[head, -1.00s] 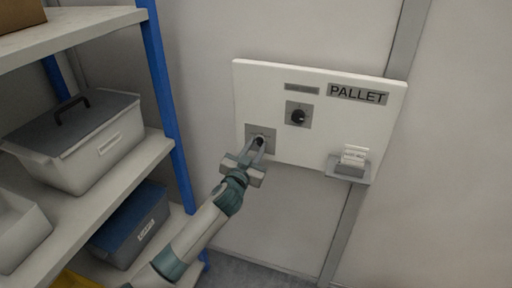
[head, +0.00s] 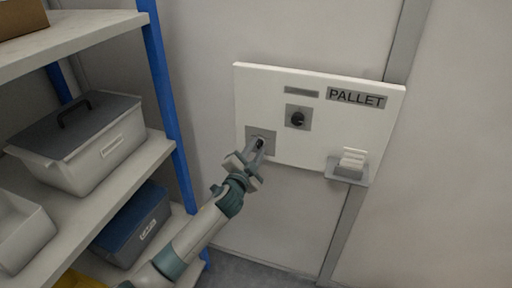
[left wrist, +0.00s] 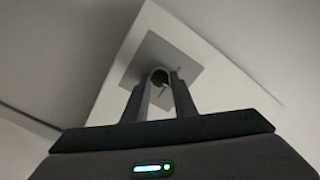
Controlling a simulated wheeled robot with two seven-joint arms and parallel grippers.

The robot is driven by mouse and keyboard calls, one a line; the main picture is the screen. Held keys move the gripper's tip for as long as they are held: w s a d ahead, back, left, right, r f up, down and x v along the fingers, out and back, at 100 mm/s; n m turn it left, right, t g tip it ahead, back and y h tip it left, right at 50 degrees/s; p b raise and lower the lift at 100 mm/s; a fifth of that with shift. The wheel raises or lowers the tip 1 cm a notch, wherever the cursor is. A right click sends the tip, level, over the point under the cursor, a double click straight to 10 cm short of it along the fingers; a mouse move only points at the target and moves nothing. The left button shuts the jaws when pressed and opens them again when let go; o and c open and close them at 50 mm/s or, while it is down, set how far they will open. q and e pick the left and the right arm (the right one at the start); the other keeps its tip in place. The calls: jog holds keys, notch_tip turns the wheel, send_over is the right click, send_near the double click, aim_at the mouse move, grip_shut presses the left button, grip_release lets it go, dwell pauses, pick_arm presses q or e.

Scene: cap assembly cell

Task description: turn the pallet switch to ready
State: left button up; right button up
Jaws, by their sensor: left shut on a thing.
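The white pallet panel (head: 225,75) cannot be missed on the wall; its PALLET label (head: 356,97) is at upper right. A black round knob (head: 298,119) sits on a grey plate near the panel's middle. A second dark knob (left wrist: 160,76) sits on a grey plate (head: 252,133) at the panel's lower left. My left gripper (head: 260,146) is shut on this lower-left knob, with one finger on each side in the left wrist view (left wrist: 160,92). Which knob is the ready switch, and the knob markings, are too small to tell. My right gripper is not in view.
A holder with white cards (head: 351,160) juts from the panel's lower right. A blue-posted shelf (head: 165,95) with a lidded grey bin (head: 95,150) and a blue bin (head: 135,225) stands close at left. The wall to the right is clear.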

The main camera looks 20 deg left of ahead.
pick_arm(q)
jog(key=m+p, duration=0.1)
jog(key=m, duration=0.4)
jog(key=shift+r+m+p, duration=0.15)
jog(key=shift+m+p, duration=0.15)
jog(key=m+p, duration=0.1)
jog(key=m, duration=0.3)
jog(key=shift+m, duration=0.4)
jog(key=o, duration=1)
jog(key=shift+s, duration=0.15)
jog(key=s+b, duration=0.1)
jog(key=s, duration=0.4)
jog(key=s+b, duration=0.1)
jog(key=s, duration=0.5)
jog(key=s+b, duration=0.2)
jog(key=s, duration=0.4)
jog(key=shift+a, duration=0.25)
